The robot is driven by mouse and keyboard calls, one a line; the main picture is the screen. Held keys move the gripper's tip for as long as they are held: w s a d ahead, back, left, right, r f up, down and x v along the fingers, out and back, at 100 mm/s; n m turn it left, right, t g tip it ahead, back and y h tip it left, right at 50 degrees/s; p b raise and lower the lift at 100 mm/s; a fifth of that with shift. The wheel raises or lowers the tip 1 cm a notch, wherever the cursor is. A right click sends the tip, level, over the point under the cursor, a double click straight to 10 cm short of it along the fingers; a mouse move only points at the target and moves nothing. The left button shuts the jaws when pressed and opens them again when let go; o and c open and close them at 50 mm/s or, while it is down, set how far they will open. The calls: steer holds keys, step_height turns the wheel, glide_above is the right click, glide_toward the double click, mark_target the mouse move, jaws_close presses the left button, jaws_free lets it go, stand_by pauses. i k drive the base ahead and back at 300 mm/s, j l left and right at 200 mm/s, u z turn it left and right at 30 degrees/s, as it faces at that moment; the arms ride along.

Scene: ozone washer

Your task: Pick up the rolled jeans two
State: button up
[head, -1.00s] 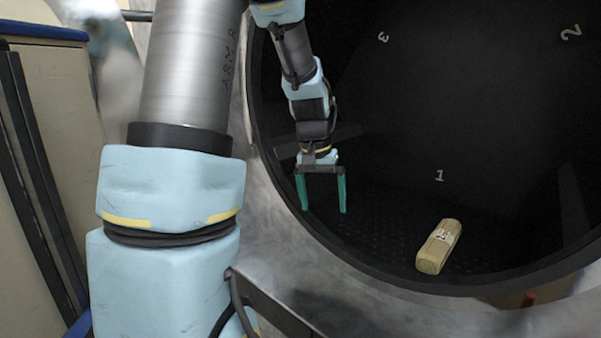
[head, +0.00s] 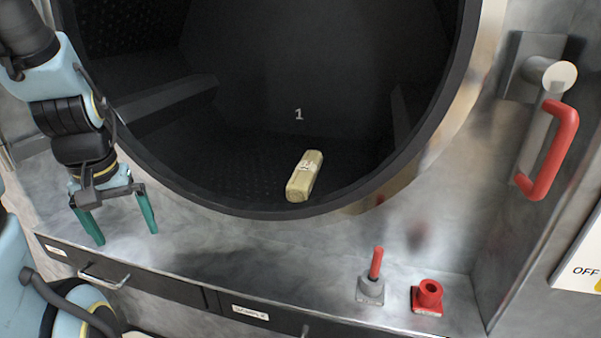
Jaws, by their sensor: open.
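A tan rolled bundle (head: 304,177) with a pale label lies inside the dark washer drum, on its floor near the front rim, below a white number 1. It is the only roll I see, and I cannot read its label. My gripper (head: 122,231) points down with its two green fingers apart and nothing between them. It is outside the drum, left of the opening, in front of the metal front. The roll is well to its right and apart from it.
The round drum rim (head: 262,213) curves between my gripper and the roll. A grey base with a red lever (head: 375,265) and a red ring-shaped piece (head: 428,297) stand on the metal ledge. A red door handle (head: 550,150) is at right. Drawers (head: 130,277) run below.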

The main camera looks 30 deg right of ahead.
mark_target(298, 189)
steer(key=z, duration=1.05)
steer(key=l+u, duration=0.1)
steer(key=u, duration=1.7)
steer(key=k+l+u, duration=0.35)
steer(key=k+l, duration=0.3)
steer(key=k, duration=0.1)
